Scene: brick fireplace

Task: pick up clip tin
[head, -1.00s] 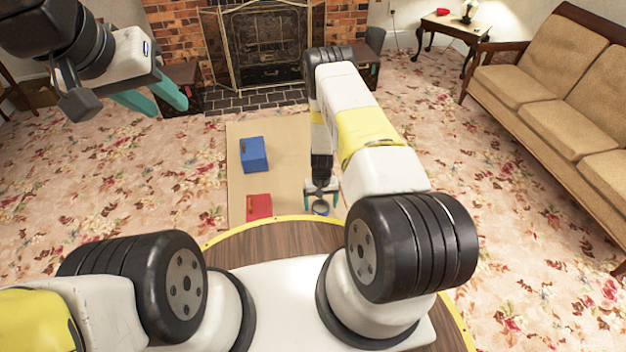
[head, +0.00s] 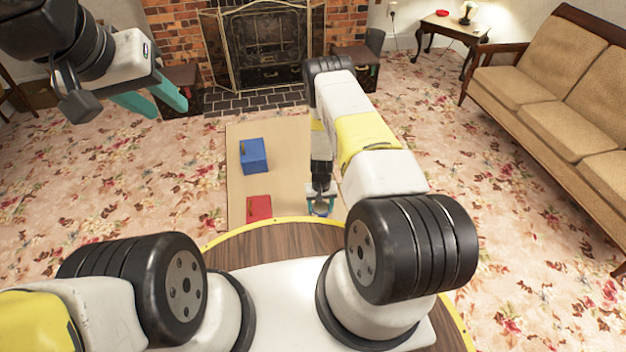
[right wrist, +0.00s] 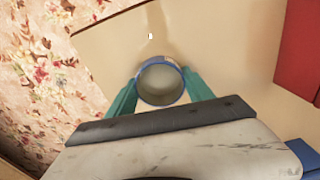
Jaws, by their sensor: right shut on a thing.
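The clip tin, a small round grey tin with a blue rim (right wrist: 161,84), stands between the teal fingers of my right gripper (right wrist: 160,80) in the right wrist view. The fingers touch it on both sides, and its open top faces the camera. In the head view the tin (head: 320,208) shows small, low on the tan mat (head: 285,150), with my right gripper (head: 321,200) shut around it. I cannot tell whether it is clear of the mat. My left gripper (head: 160,101) hangs empty at the upper left, its teal fingers apart.
A blue box (head: 253,157) and a red box (head: 259,208) are on the mat, left of my right gripper. The fireplace (head: 265,50) is at the back, with dark stools beside it. A sofa (head: 560,85) is at the right. Flowered carpet is open on both sides.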

